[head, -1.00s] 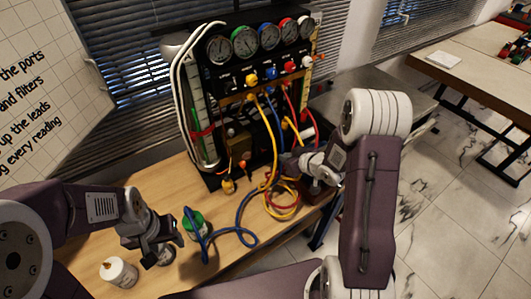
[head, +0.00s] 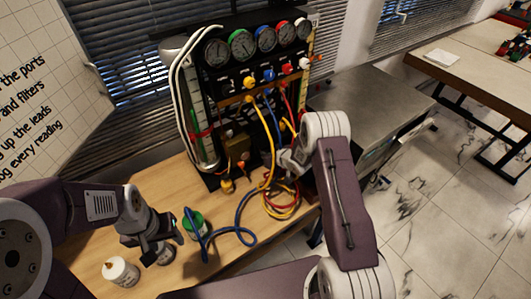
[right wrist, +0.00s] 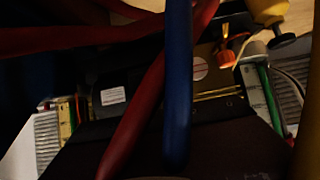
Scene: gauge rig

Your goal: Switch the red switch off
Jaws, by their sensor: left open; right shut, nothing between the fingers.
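The gauge rig (head: 222,88) stands at the back of the wooden table, with a row of gauges above coloured ports. I cannot clearly make out a red switch in either view. Low on the rig is a small brown box (head: 237,143); the right wrist view shows a brassy panel (right wrist: 205,53) with a pale round disc crossed by a red line. My right gripper (head: 283,160) is at the hoses in front of the rig's lower right, shut and empty, its fingertips partly hidden. My left gripper (head: 166,246) is open above the table, away from the rig.
Blue, yellow and red hoses hang before the rig; the red hose (right wrist: 130,118) and blue hose (right wrist: 178,85) cross the right wrist view closely. A white jar (head: 121,273) and a green-topped can (head: 194,223) flank my left gripper. A metal bench (head: 365,95) stands right.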

